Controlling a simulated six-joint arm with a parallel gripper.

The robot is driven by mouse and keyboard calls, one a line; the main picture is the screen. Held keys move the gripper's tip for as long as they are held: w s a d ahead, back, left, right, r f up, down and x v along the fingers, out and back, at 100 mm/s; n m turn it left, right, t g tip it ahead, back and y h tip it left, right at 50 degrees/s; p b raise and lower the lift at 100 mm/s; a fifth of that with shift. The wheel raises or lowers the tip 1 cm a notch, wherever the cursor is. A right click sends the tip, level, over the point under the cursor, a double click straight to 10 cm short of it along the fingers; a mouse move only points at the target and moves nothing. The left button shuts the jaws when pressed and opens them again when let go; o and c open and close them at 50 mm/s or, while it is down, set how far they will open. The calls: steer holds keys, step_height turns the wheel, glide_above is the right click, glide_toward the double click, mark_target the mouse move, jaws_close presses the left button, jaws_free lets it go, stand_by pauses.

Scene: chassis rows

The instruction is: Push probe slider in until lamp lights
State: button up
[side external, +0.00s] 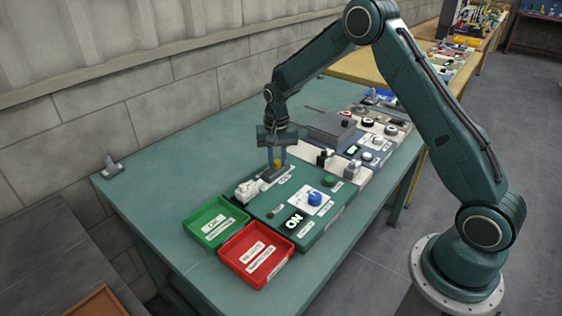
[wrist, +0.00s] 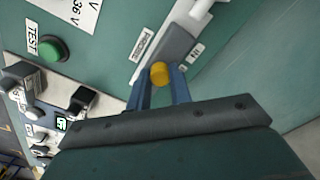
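The probe slider has a grey housing with a yellow knob (wrist: 159,73) on it and a white bar (wrist: 197,12) beyond, near a PROBE label (wrist: 143,42). In the side external view the yellow knob (side external: 277,163) shows between my fingers, above the teal panel (side external: 262,217). My gripper (wrist: 159,77) points down with one blue finger on each side of the knob. I cannot tell whether the fingers press on it. My gripper (side external: 277,164) also shows in the side view. A display (side external: 294,221) on the panel is lit with ON. I cannot make out a separate lit probe lamp.
A green tray (side external: 190,229) and a red tray (side external: 222,262) stand at the panel's near end. A blue knob (side external: 315,198) and a green TEST button (wrist: 54,48) rise from the panel. More panels with knobs and switches stand behind.

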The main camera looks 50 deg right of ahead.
mark_target(268, 174)
jaws_close()
steer(key=shift+a, duration=2.05)
steer(key=o, duration=0.8)
jaws_free()
steer(key=shift+a, duration=0.1)
steer(key=shift+r, duration=0.15)
